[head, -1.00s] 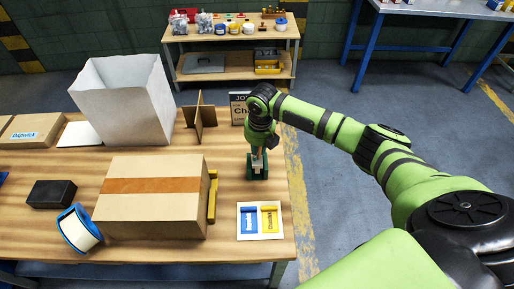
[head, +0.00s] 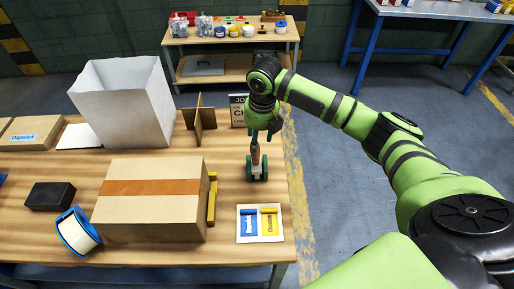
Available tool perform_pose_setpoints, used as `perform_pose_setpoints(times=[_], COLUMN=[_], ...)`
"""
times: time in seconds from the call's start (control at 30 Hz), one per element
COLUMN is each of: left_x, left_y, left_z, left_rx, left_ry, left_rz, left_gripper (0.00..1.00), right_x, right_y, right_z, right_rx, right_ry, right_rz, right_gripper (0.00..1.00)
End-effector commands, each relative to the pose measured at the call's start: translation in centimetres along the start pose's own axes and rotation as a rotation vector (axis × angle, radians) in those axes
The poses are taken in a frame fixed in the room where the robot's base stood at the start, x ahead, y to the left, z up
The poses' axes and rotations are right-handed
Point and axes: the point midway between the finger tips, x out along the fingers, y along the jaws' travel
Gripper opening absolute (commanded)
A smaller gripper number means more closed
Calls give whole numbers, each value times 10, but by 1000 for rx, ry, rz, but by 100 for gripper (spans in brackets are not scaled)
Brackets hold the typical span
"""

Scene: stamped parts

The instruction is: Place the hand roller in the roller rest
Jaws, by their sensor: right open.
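The hand roller (head: 255,155) stands about upright near the table's right edge, its brown handle pointing up. Its lower end sits in the dark green roller rest (head: 258,178), which stands on the wooden table. How deep the roller sits in the rest is too small to tell. My right gripper (head: 263,133) is open, just above the top of the handle, with its fingers pointing down. Whether a fingertip still touches the handle is unclear. My left gripper is not in view.
A taped cardboard box (head: 150,220) and a yellow bar (head: 212,200) lie left of the rest. A card with blue and yellow labels (head: 260,238) lies in front. A brown cross-shaped divider (head: 200,118) and a sign (head: 238,110) stand behind.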

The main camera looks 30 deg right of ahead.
Motion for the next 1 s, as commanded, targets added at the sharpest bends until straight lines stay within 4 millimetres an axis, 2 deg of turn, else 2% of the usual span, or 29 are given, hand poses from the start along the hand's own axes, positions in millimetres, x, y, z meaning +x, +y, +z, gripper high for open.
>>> perform_pose_setpoints(times=[0.1, 0.2, 0.33, 1.0], left_x=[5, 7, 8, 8], left_y=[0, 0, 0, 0], left_z=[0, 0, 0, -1], left_rx=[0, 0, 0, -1], left_ry=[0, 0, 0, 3], left_rz=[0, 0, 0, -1], left_gripper=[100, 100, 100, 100], right_x=[-24, -39, -51, -56], right_y=[0, 0, 0, 0], right_z=[1, 1, 0, 0], right_rx=[0, 1, 1, 1], right_ry=[-4, -2, 1, 2], right_rz=[1, 1, 1, 0], right_gripper=[51, 51, 51, 51])
